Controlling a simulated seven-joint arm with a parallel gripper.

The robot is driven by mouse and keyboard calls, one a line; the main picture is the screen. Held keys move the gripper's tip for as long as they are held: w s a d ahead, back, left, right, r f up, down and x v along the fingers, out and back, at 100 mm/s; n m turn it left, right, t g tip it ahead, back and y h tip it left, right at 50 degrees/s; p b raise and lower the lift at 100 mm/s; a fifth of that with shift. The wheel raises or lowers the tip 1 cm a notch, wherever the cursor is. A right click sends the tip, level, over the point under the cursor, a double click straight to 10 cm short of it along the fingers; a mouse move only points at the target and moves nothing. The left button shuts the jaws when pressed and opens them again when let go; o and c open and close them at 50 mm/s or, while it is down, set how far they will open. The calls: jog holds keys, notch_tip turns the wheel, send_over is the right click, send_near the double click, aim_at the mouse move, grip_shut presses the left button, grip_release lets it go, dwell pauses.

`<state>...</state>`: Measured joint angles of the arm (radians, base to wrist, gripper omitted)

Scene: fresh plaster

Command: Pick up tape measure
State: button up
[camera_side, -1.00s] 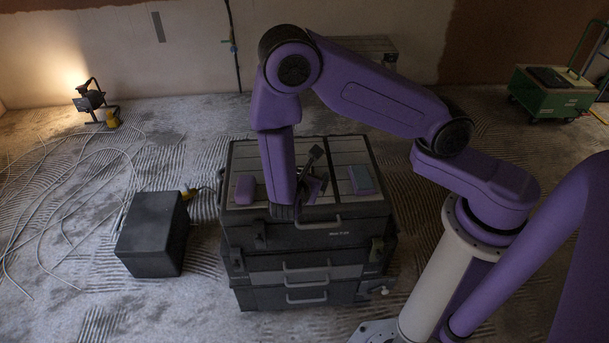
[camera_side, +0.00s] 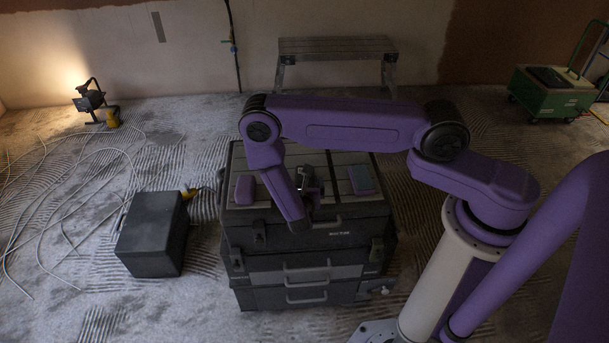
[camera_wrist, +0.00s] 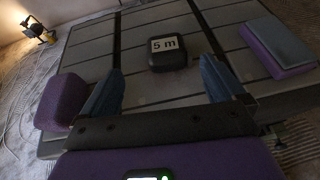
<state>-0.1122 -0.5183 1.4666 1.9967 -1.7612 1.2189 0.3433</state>
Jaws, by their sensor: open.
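The tape measure (camera_wrist: 168,53) is a small dark block with a white "5 m" label, lying on the grey slatted top of the toolbox stack. In the wrist view it sits ahead of my gripper (camera_wrist: 163,76), roughly centred between the two blue-grey fingers. The fingers are spread apart with nothing between their tips. In the side view my gripper (camera_side: 312,186) is low over the toolbox top, partly hidden by my purple wrist. I cannot make out the tape measure clearly there.
A rounded purple block (camera_wrist: 61,102) lies left of my gripper on the toolbox stack (camera_side: 345,215). A purple block with a teal top (camera_wrist: 277,49) lies to the right. A black case (camera_side: 152,235) stands on the floor at left; a step platform (camera_side: 338,46) stands behind.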

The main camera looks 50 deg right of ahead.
aim_at(302, 178)
jog(key=x, duration=0.4)
jog(key=shift+d, duration=0.1)
jog(key=shift+s+x, duration=0.15)
jog(key=shift+x, duration=1.2)
jog(key=shift+s+x, duration=0.15)
jog(key=shift+x, duration=1.15)
jog(key=shift+d+f, duration=0.15)
jog(key=shift+d, duration=0.05)
jog(key=c, duration=1.2)
